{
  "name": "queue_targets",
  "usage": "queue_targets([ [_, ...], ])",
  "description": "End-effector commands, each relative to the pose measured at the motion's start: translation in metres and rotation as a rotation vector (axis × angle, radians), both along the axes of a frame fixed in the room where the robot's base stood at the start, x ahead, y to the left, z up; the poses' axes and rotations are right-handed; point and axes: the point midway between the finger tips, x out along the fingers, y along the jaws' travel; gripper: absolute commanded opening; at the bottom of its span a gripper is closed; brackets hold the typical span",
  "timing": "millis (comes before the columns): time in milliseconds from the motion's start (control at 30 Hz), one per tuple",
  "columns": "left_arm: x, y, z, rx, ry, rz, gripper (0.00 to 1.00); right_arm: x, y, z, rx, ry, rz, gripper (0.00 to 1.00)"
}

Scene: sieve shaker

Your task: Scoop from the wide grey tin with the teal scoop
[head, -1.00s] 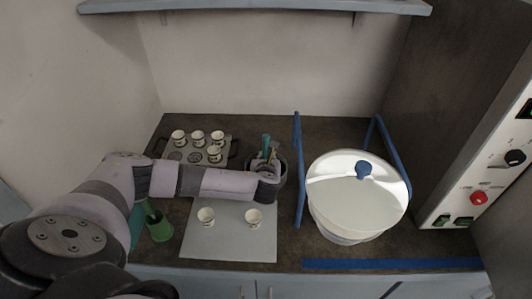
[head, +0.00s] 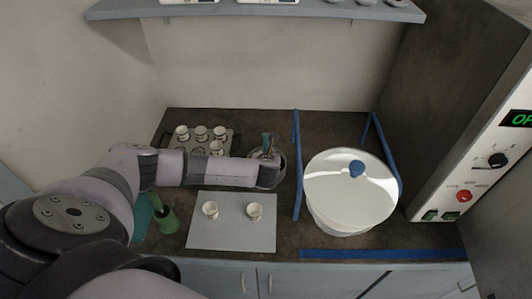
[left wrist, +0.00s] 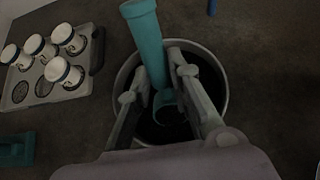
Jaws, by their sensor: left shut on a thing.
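The wide grey tin (left wrist: 222,80) stands on the dark counter, its round rim showing in the left wrist view and its inside dark. In the head view the tin (head: 281,166) is mostly hidden behind my left arm. The teal scoop (left wrist: 143,35) has its handle sticking up out of the tin, tilted, with its lower part down inside. My left gripper (left wrist: 166,103) reaches down over the tin, and its two fingers are shut on the scoop. In the head view the left gripper (head: 268,157) is partly hidden by its own wrist. My right gripper is not in view.
A grey rack (head: 236,141) with several white cups is left of the tin. A pale mat (head: 232,238) with two cups lies in front. A green container (head: 167,221) stands at left. A large white lidded vessel (head: 345,190) stands at right between blue bars (head: 296,160).

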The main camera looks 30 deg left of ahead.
Motion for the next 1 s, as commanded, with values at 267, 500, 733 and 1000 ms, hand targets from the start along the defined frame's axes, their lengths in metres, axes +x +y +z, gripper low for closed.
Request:
queue_targets([
  [267, 0.007, 0.005, 0.008, -0.050, 0.075, 0.003, 0.00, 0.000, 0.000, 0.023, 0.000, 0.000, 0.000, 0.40],
  [500, 0.011, 0.007, 0.008, -0.083, 0.124, 0.001, 0.00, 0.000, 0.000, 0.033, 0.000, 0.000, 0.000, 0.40],
  [733, 0.012, 0.007, 0.007, -0.095, 0.139, 0.000, 0.00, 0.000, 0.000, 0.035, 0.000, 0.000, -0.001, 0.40],
  [1000, 0.012, 0.007, 0.007, -0.094, 0.138, 0.000, 0.00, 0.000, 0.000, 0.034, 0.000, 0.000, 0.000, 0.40],
])
